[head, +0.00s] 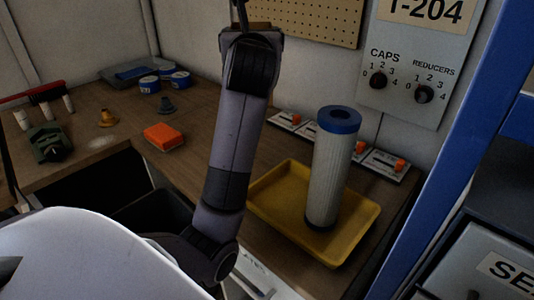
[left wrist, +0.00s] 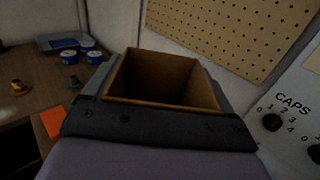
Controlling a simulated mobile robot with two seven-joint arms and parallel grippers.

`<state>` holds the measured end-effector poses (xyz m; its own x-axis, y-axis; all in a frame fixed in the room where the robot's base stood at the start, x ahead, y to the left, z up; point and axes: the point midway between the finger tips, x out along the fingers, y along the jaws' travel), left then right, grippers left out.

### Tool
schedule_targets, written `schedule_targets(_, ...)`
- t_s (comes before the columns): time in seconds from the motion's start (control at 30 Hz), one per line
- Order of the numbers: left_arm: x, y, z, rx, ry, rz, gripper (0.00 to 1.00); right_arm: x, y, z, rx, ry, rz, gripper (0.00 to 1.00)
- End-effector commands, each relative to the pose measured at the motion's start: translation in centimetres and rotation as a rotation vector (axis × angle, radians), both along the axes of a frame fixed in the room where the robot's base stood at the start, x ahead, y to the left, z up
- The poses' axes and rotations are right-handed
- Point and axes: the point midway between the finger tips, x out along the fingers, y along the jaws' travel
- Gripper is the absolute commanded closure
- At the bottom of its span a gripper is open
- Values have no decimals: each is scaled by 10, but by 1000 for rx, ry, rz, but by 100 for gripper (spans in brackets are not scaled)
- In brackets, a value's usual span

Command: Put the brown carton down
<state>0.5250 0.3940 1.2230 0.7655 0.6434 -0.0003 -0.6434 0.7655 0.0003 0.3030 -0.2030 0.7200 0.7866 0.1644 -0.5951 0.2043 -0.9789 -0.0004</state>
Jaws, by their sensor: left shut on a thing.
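The brown carton (left wrist: 190,72) is an open-topped box with an empty-looking, shadowed inside, in the middle of the left wrist view. My left gripper (left wrist: 160,125) is shut on it, with the carton between its grey fingers. In the head view only a small brown strip of the carton (head: 262,26) shows above my raised left arm, in front of the pegboard. What is under the carton is hidden. My right gripper is not in view.
A yellow tray (head: 362,216) holds a tall blue-capped filter cylinder (head: 327,170). An orange block (head: 164,137), blue-and-white tins (head: 180,79) and a green device (head: 48,143) sit on the wooden bench (head: 120,115). A pegboard (head: 310,18) and a panel with knobs (head: 405,60) stand behind.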

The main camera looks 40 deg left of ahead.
Motion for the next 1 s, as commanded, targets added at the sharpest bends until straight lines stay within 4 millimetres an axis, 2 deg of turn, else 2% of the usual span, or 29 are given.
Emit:
schedule_targets(0.13,-1,2,5,0,1,3,59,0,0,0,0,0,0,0)
schedule_targets(0.23,-1,3,-7,1,5,4,59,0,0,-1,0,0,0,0)
schedule_targets(0.37,-1,2,-36,2,8,3,59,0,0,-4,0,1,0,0)
schedule_targets(0.7,-1,2,-122,3,7,3,59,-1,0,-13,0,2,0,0)
schedule_targets(0.8,-1,2,-139,3,5,2,59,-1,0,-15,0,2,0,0)
schedule_targets(1.0,-1,2,-155,2,1,2,59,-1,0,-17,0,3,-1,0)
